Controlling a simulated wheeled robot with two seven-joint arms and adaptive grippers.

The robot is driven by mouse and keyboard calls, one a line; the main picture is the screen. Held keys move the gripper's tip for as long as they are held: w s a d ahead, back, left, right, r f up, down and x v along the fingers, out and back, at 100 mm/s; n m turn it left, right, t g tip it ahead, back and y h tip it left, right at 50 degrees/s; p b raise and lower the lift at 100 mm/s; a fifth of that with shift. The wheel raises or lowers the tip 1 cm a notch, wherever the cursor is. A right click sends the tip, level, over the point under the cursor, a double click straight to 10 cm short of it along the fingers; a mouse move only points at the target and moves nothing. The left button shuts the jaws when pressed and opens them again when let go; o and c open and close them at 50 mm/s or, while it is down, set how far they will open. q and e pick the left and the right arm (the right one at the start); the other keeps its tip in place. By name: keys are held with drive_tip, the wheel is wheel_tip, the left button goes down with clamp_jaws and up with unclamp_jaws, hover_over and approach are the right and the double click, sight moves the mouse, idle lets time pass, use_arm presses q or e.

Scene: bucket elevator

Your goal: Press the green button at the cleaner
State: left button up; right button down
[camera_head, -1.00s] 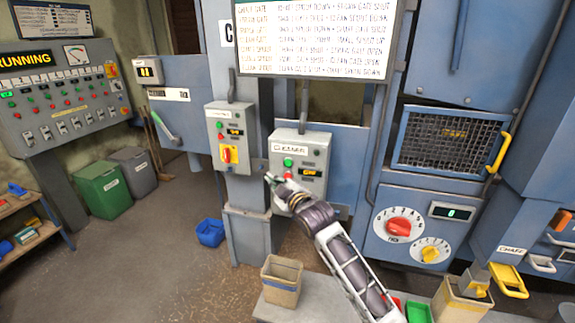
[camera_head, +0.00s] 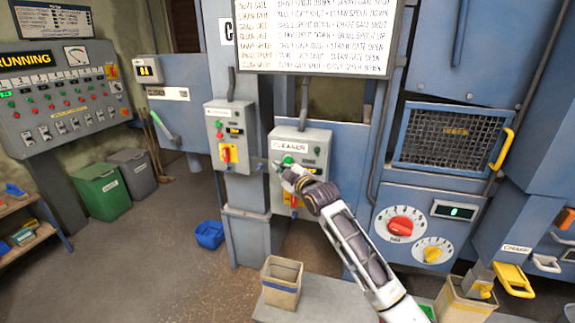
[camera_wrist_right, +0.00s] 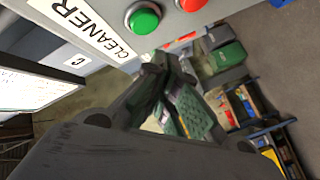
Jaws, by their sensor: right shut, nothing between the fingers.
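The cleaner box (camera_head: 312,145) is a grey control box with a CLEANER label, in the middle of the head view. Its green button (camera_head: 288,160) shows just above my right gripper (camera_head: 277,165). In the right wrist view the green button (camera_wrist_right: 143,17) is at the top, between the label and a red button (camera_wrist_right: 192,4). My right gripper's fingers (camera_wrist_right: 168,68) are shut and empty, beside the box face and below the green button in that view. I cannot tell whether they touch the box. My wrist hides the lower box in the head view. My left gripper is not in view.
Another grey box (camera_head: 228,135) with a yellow-red switch is on the post to the left. A blue panel with a red dial (camera_head: 400,226) is to the right. A cardboard bin (camera_head: 282,283) stands below. The floor at left is mostly clear.

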sight(285, 162)
drive_tip(key=shift+w+d+r, duration=0.1)
drive_tip(key=shift+w+d, duration=0.1)
drive_tip(key=shift+w, duration=0.3)
drive_tip(key=shift+w+d, duration=0.15)
drive_tip(key=shift+w, duration=0.35)
drive_tip(key=shift+w+d, duration=0.3)
drive_tip(key=shift+w, duration=0.55)
idle(2.5)
drive_tip(key=shift+s, duration=0.15)
drive_tip(key=shift+s+a+p, duration=0.25)
drive_tip(key=shift+s+p, duration=0.45)
drive_tip(key=shift+s+a, duration=0.1)
drive_tip(key=shift+s+a+p, duration=0.25)
drive_tip(key=shift+s+p, duration=0.15)
drive_tip(key=shift+s, duration=0.35)
drive_tip(key=shift+s+a+p, duration=0.2)
drive_tip(key=shift+s+p, duration=0.2)
drive_tip(key=shift+s, duration=0.4)
drive_tip(key=shift+s+a+p, duration=0.25)
drive_tip(key=shift+s+p, duration=0.15)
drive_tip(key=shift+s, duration=0.35)
